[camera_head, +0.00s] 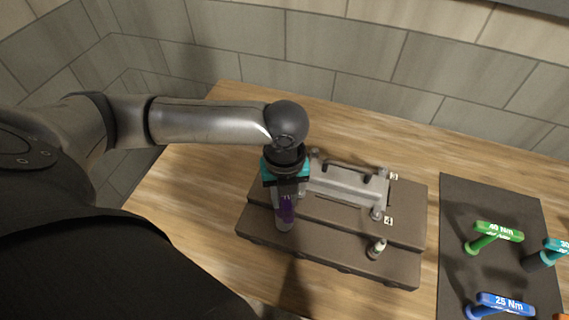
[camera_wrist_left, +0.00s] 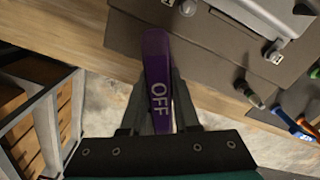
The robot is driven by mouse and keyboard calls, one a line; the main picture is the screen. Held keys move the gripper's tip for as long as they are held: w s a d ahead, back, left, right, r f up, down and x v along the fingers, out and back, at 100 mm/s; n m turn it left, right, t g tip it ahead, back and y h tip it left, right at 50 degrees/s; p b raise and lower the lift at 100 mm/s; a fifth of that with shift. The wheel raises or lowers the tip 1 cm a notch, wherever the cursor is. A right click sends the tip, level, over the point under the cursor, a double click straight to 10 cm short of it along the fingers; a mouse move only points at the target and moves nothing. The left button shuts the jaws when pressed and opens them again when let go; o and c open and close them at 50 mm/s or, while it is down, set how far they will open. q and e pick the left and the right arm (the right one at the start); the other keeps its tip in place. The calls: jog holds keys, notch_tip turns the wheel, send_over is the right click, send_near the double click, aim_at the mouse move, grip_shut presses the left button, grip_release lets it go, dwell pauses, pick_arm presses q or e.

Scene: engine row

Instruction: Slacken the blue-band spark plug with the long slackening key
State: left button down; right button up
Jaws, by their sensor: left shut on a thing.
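My left gripper (camera_head: 286,196) is shut on the purple slackening key (camera_head: 286,210), over the left part of the brown engine block (camera_head: 320,245). In the left wrist view the purple handle (camera_wrist_left: 157,60), marked OFF, lies between the fingers. The lower end of the key and whether it sits on a plug cannot be told. A small pale plug (camera_head: 376,249) stands upright at the block's front right, apart from the gripper; its band colour is unclear. I cannot make out a blue band on any plug. My right gripper is not in view.
A silver cover with a dark handle (camera_head: 345,187) lies along the block beside my gripper. Number labels 3 and 4 are near it. A dark mat (camera_head: 465,200) at the right holds green 40 Nm (camera_head: 497,232), blue 25 Nm (camera_head: 505,304) and teal keys. Bare wood lies behind the block.

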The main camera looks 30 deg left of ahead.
pick_arm(q)
jog(key=n, duration=0.7)
jog(key=shift+n, duration=0.3)
jog(key=n, duration=0.8)
jog(key=shift+r, duration=0.1)
jog(key=m, duration=0.3)
jog(key=shift+m, duration=0.4)
jog(key=m, duration=0.8)
jog(key=shift+r+m, duration=0.1)
jog(key=shift+m, duration=0.3)
jog(key=m, duration=0.4)
